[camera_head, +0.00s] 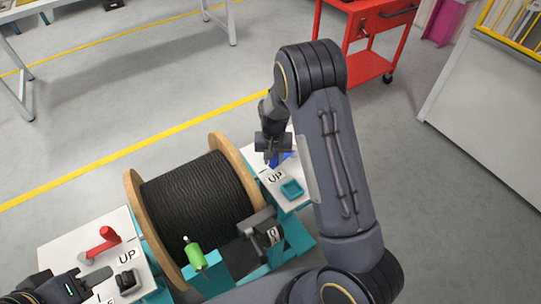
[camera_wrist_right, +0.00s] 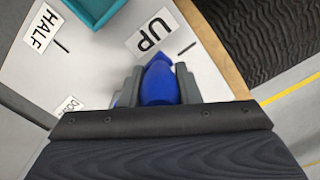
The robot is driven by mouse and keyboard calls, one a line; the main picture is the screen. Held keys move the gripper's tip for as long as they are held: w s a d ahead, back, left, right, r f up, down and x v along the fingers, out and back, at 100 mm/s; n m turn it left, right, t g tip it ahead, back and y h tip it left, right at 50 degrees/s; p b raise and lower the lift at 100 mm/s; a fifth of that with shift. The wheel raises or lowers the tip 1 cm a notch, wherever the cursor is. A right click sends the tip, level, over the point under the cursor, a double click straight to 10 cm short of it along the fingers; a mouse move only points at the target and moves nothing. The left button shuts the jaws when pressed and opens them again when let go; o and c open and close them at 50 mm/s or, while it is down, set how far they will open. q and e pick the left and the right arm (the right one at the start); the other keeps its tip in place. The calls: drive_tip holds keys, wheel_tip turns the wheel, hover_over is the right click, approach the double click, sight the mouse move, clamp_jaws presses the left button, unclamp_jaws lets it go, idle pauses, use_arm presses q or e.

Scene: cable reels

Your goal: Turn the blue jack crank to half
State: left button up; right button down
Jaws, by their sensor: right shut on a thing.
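The blue jack crank (camera_head: 284,157) is on a white panel (camera_head: 257,160) right of the cable reel, mostly hidden by my right gripper in the head view. In the right wrist view its blue handle (camera_wrist_right: 160,84) sits between the two grey fingers of my right gripper (camera_wrist_right: 159,86), which is shut on it. An UP label (camera_wrist_right: 148,33) with a tick mark lies just beyond the handle. A HALF label (camera_wrist_right: 41,29) is at upper left, and a partly hidden DOWN label (camera_wrist_right: 66,105) is lower left. My left gripper (camera_head: 88,284) is low at the left; its fingers are unclear.
A black cable reel (camera_head: 198,200) with wooden flanges stands between the two panels. A red crank (camera_head: 103,241) is on the left panel. A green handle (camera_head: 194,254) stands in front of the reel. A teal square (camera_head: 292,190) is on the right panel. A red cart (camera_head: 375,40) is behind.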

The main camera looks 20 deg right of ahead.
drive_tip(key=s+d+n, duration=0.1)
drive_tip(key=n, duration=0.1)
drive_tip(key=s+d+n+b, duration=0.1)
drive_tip(key=s+n, duration=0.1)
drive_tip(key=shift+s, duration=0.2)
drive_tip(key=d+n, duration=0.1)
drive_tip(key=s+n+b, duration=0.1)
drive_tip(key=n, duration=0.1)
drive_tip(key=shift+s+d, duration=0.3)
drive_tip(key=shift+d, duration=0.1)
drive_tip(key=shift+s+d+n, duration=0.45)
drive_tip(key=shift+d+n, duration=0.3)
drive_tip(key=shift+n, duration=0.25)
drive_tip(key=d+n, duration=0.2)
drive_tip(key=n, duration=0.1)
drive_tip(key=shift+s+d, duration=0.4)
drive_tip(key=shift+d+n, duration=1.35)
drive_tip(key=shift+n, duration=0.45)
drive_tip(key=c, duration=1.1)
unclamp_jaws()
drive_tip(key=shift+o, duration=0.2)
